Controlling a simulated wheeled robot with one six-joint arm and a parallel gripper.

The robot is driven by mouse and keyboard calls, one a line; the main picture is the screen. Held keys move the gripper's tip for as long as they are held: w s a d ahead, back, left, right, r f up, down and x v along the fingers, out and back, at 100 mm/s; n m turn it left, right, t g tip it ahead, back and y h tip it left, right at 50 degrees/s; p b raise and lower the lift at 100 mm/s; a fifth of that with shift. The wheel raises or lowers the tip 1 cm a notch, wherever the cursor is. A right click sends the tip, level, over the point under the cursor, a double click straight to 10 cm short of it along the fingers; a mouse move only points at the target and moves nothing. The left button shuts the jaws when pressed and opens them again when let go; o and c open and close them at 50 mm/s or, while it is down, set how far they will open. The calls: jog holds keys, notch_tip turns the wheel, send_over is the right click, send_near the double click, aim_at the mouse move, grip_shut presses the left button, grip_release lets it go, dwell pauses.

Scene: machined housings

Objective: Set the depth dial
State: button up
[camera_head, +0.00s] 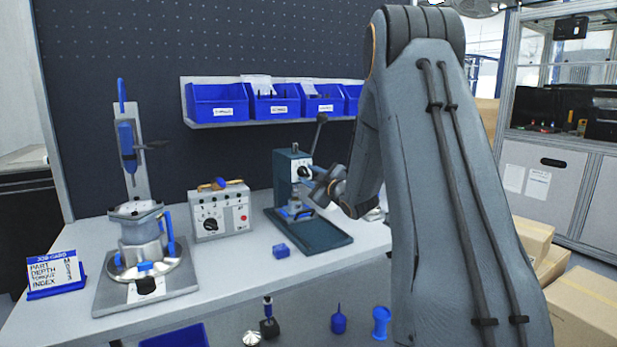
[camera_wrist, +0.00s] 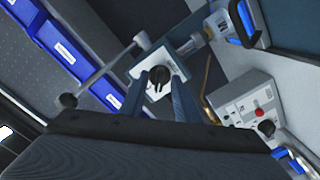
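The likely depth dial (camera_head: 303,171) is a black knob on a white plate on the front of the teal bench press (camera_head: 287,165). In the wrist view the dial (camera_wrist: 158,77) lies ahead, between the two finger tips. My gripper (camera_head: 318,188) is in front of the press. In the wrist view its blue-grey fingers (camera_wrist: 159,88) are apart, with nothing seen held; I cannot tell whether they touch the knob. A job card (camera_head: 56,273) at the bench's left lists part, depth, torque and index; its values are too small to read surely.
A grey control box (camera_head: 222,211) with a black knob stands left of the press. A fixture (camera_head: 145,262) with a metal housing is further left. Blue bins (camera_head: 217,101) line a shelf behind. The press lever (camera_head: 319,130) rises near my arm.

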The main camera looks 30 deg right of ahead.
jog(key=s+b, duration=0.1)
jog(key=s, duration=0.6)
jog(key=shift+s, duration=0.1)
